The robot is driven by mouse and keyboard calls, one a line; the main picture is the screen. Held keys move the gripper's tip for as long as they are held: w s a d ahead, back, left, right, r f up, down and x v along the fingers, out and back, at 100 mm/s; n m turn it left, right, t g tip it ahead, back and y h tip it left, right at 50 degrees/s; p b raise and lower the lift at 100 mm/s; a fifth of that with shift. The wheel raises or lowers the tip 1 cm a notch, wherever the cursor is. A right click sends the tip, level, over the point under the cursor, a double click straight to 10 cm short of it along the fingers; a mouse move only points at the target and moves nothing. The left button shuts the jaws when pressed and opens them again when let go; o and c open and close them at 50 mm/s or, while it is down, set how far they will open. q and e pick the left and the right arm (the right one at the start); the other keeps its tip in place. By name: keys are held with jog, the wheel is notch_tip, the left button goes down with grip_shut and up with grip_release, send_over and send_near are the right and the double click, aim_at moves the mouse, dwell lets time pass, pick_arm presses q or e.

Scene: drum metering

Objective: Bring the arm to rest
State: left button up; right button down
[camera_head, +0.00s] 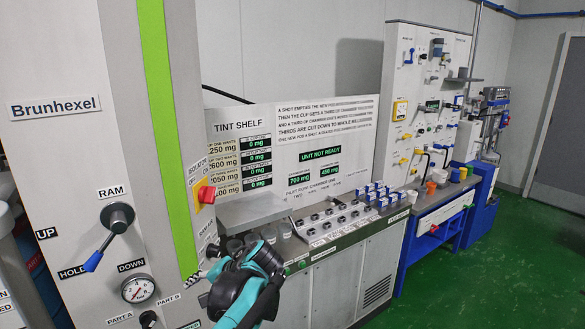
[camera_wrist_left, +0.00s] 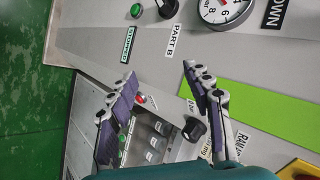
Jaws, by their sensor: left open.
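My left arm, teal and black, comes up from the bottom of the head view. Its left gripper (camera_head: 203,281) is in front of the grey Brunhexel cabinet (camera_head: 60,165), near the lower end of the green stripe. In the left wrist view the two fingers of the left gripper (camera_wrist_left: 158,72) are spread wide apart, with nothing between them but the panel behind. The arm's own body hides part of the gripper in the head view. My right gripper is in neither view.
The cabinet carries a blue-tipped ram lever (camera_head: 106,235), a gauge (camera_head: 138,288) and a red isolator knob (camera_head: 206,194). To the right stand a bench with switches (camera_head: 335,222), several blue-and-white boxes (camera_head: 378,194) and a blue workbench (camera_head: 435,232). Green floor (camera_head: 500,265) is clear at right.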

pick_arm(q)
jog(key=s+d+f+n+t+h, duration=0.1)
jog(key=s+f+h, duration=0.2)
jog(key=s, duration=0.4)
jog(key=s+d+f+n+t+h+b, duration=0.1)
jog(key=s+d+f+h, duration=0.1)
jog(key=s, duration=0.5)
jog(key=s+d+f+n+t+h, duration=0.1)
jog(key=s+f+h, duration=0.2)
jog(key=s+f, duration=0.3)
jog(key=shift+s+d+f+n+h, duration=0.3)
jog(key=shift+s+h, duration=0.1)
jog(key=shift+s, duration=0.55)
